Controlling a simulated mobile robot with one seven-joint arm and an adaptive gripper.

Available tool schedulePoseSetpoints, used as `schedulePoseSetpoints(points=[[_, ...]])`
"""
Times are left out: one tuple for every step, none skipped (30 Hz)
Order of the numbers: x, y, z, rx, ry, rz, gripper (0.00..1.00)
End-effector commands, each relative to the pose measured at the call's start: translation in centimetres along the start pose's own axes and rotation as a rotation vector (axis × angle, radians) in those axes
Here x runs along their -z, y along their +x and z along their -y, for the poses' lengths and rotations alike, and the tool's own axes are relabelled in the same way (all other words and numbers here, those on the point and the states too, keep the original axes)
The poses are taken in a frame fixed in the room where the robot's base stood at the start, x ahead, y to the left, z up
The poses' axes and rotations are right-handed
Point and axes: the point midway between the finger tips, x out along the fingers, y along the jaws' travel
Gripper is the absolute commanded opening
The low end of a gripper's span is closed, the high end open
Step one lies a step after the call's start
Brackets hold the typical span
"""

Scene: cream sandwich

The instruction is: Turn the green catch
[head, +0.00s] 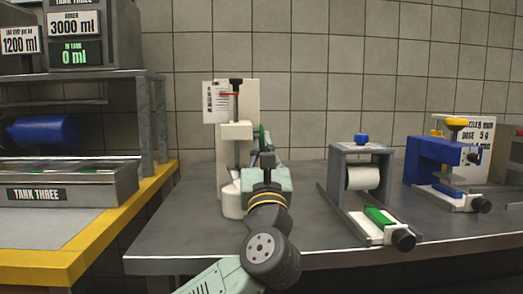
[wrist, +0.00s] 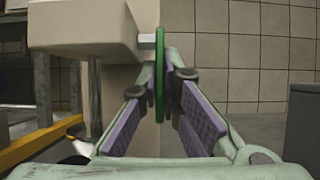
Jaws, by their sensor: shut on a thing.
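The green catch (wrist: 160,75) looks like a thin disc seen edge-on in the wrist view, fixed by a short pale stub to the side of a cream machine (wrist: 98,28). In the head view only a sliver of the catch (head: 262,133) shows at the machine's right side, partly hidden by my arm. My gripper (wrist: 164,80) is shut on the catch, one finger on each side of it. In the head view my gripper (head: 267,158) is beside the machine's column (head: 252,97), mostly hidden by my wrist.
On the grey bench (head: 170,237), a roller device (head: 345,150) with a green block (head: 380,217) stands to the right, with a blue press (head: 432,160) beyond it. A yellow-edged table (head: 95,240) with a TANK THREE tray (head: 75,187) is at left. A tiled wall is behind.

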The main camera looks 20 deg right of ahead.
Motion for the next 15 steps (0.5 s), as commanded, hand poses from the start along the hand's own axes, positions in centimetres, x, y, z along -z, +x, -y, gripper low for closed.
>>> schedulePoseSetpoints(points=[[-0.02,0.03,-0.06,-0.001,-0.001,0.000,0.00],[-0.02,0.03,-0.06,-0.001,-0.001,0.000,0.06],[-0.02,0.03,-0.06,-0.001,-0.001,0.000,0.09],[-0.02,0.03,-0.06,-0.001,-0.001,0.000,0.11],[-0.02,0.03,-0.06,-0.001,-0.001,0.000,0.13],[-0.01,0.03,-0.05,-0.001,-0.001,0.000,0.15],[-0.01,0.03,-0.05,-0.001,-0.001,0.000,0.17],[-0.01,0.03,-0.05,-0.001,-0.001,0.000,0.19],[-0.01,0.03,-0.05,-0.001,0.000,-0.001,0.22],[-0.01,0.03,-0.06,-0.001,0.000,-0.001,0.24],[-0.01,0.03,-0.06,-0.001,0.000,-0.001,0.26],[-0.01,0.03,-0.07,-0.002,0.000,0.000,0.26],[-0.02,0.03,-0.08,-0.002,0.000,0.000,0.26],[-0.02,0.03,-0.08,-0.002,0.000,0.000,0.26],[-0.02,0.03,-0.09,-0.002,0.000,0.000,0.26]])
